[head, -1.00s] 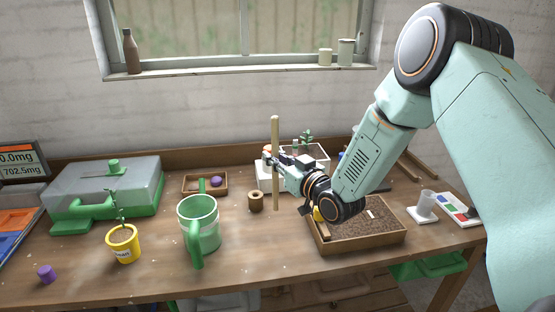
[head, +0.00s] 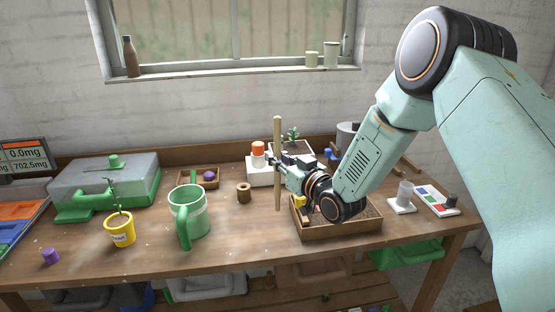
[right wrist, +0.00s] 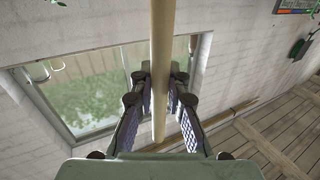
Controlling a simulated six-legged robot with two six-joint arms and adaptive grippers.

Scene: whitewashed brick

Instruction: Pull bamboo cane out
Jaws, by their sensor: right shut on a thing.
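The bamboo cane (head: 278,165) is a pale, straight stick standing upright over the bench in the head view. My right gripper (head: 277,163) is shut on it around mid-height. In the right wrist view the cane (right wrist: 160,60) runs between the two finger pads (right wrist: 160,105). Its lower end shows apart from the small brown ring-shaped holder (head: 244,193), which stands to its left on the bench. Whether the lower end touches the wood cannot be told. My left gripper is not in view.
A green mug (head: 188,212), a yellow pot with a seedling (head: 119,230) and a green-trimmed case (head: 105,186) stand to the left. A wooden soil tray (head: 340,230) lies under my right forearm. A white box (head: 262,175) is behind the cane. Bench (head: 235,225) is clear in front.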

